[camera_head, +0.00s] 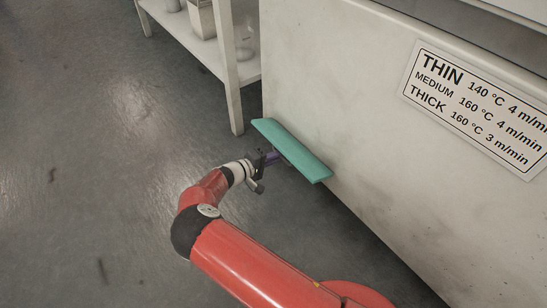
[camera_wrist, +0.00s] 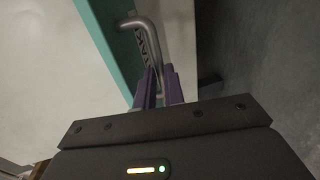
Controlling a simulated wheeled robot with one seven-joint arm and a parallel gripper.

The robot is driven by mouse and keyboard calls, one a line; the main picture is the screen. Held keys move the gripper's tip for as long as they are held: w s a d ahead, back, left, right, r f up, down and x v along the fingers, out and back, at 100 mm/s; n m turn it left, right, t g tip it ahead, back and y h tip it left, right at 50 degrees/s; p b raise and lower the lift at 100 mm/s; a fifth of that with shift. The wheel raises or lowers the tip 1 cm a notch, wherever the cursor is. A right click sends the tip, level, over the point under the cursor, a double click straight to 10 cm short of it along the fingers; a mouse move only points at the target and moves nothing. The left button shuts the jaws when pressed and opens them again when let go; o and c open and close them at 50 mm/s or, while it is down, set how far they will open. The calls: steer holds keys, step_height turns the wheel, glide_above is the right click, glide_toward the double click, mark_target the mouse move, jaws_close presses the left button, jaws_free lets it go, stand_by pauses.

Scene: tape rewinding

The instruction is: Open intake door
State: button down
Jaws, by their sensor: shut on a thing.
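The intake door is a teal panel (camera_head: 290,148) standing out from the lower part of the large white machine (camera_head: 340,80). In the wrist view the teal surface (camera_wrist: 101,28) runs along the upper left, beside a strip with the letters "TAK". A bent grey metal handle (camera_wrist: 141,22) stands out there. My gripper (camera_head: 273,157) is at the door's near side, low by the machine. Its purple fingers (camera_wrist: 159,80) are closed around the straight part of the handle. The handle is hidden in the head view. How far the door stands open is unclear.
A white shelf unit (camera_head: 233,80) with boxes and a glass vessel stands at the back, left of the machine. A printed temperature sign (camera_head: 478,105) is on the machine. The grey floor (camera_head: 90,150) at the left is clear.

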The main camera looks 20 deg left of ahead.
steer(key=c, duration=1.5)
jaws_free()
steer(key=shift+p+v, duration=0.45)
steer(key=shift+v, duration=3.4)
